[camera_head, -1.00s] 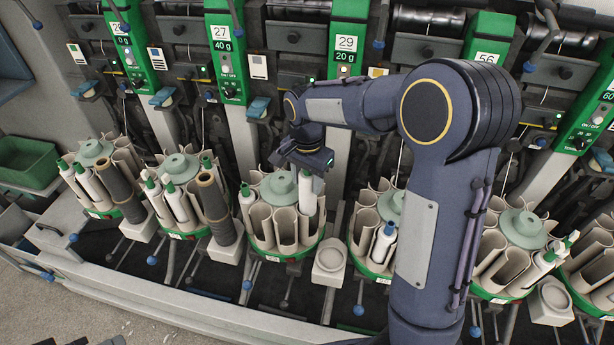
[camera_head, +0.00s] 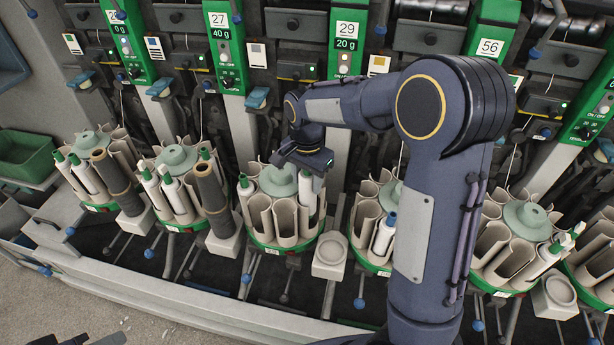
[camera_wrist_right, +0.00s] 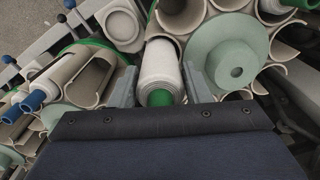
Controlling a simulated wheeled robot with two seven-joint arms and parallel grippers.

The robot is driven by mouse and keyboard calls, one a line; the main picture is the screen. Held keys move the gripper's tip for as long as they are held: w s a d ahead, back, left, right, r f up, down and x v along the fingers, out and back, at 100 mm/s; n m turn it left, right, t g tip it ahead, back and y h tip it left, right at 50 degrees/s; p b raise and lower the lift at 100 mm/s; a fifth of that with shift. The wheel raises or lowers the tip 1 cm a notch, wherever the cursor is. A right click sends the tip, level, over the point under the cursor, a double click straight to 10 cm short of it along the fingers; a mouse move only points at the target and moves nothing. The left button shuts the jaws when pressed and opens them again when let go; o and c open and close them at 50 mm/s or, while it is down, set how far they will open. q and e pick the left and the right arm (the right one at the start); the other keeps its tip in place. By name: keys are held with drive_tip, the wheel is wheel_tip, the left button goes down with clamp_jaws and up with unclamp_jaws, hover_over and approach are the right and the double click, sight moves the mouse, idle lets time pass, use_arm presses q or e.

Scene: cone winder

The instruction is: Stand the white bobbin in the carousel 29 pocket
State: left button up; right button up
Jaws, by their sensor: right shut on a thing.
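My right gripper (camera_head: 305,160) is over the right side of the carousel (camera_head: 262,238) below the panel marked 29 (camera_head: 346,29). It is shut on the white bobbin (camera_head: 307,195). In the right wrist view the bobbin (camera_wrist_right: 160,64) is between the two fingers (camera_wrist_right: 160,92), its green end toward the camera. The bobbin is upright, with its lower part inside a beige pocket at the carousel's rim. Whether its foot touches the bottom is hidden. Dark parts at the lower left edge (camera_head: 92,340) may be my left gripper; they are cut off.
A pale block with a round top (camera_head: 329,256) stands to the right of the carousel. The grey-green hub (camera_wrist_right: 227,64) is close beside the right finger.

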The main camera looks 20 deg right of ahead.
sight(307, 174)
drive_tip(key=shift+f, duration=0.65)
drive_tip(key=shift+b, duration=0.3)
drive_tip(key=shift+f+b, duration=1.1)
drive_tip(key=shift+f, duration=0.65)
drive_tip(key=o, duration=1)
drive_tip(key=shift+r, duration=0.1)
drive_tip(key=shift+c, duration=0.2)
wheel_tip(307, 174, up, 7)
drive_tip(key=shift+r, duration=0.4)
